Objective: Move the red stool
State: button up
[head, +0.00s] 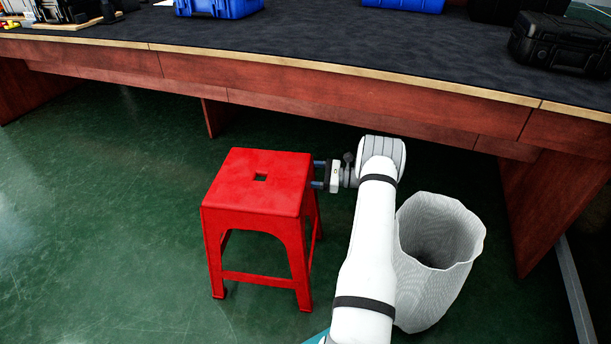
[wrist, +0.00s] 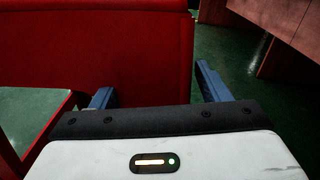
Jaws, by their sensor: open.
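The red stool (head: 262,187) stands upright on the green floor in front of the workbench, with a small square hole in its seat. My gripper (head: 316,174) is at the right side of the stool, just below seat height, with its fingers pointing left at it. In the wrist view, the stool (wrist: 95,45) fills the upper left, and the two blue fingers of my gripper (wrist: 155,88) are apart. The left finger is in front of the red side panel; the right finger is beyond the panel's right edge. I cannot tell whether either finger touches the stool.
A white mesh bin (head: 440,275) stands right of my arm, close to it. The long workbench (head: 300,50) with a dark top runs behind the stool and carries blue cases (head: 218,8) and a black case (head: 562,42). Green floor (head: 95,220) is clear left of the stool.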

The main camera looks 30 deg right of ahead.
jog(key=p+v, duration=0.2)
jog(key=v, duration=0.5)
jog(key=shift+s+d+p, duration=0.2)
jog(key=shift+d+p, duration=0.1)
jog(key=shift+p, duration=0.05)
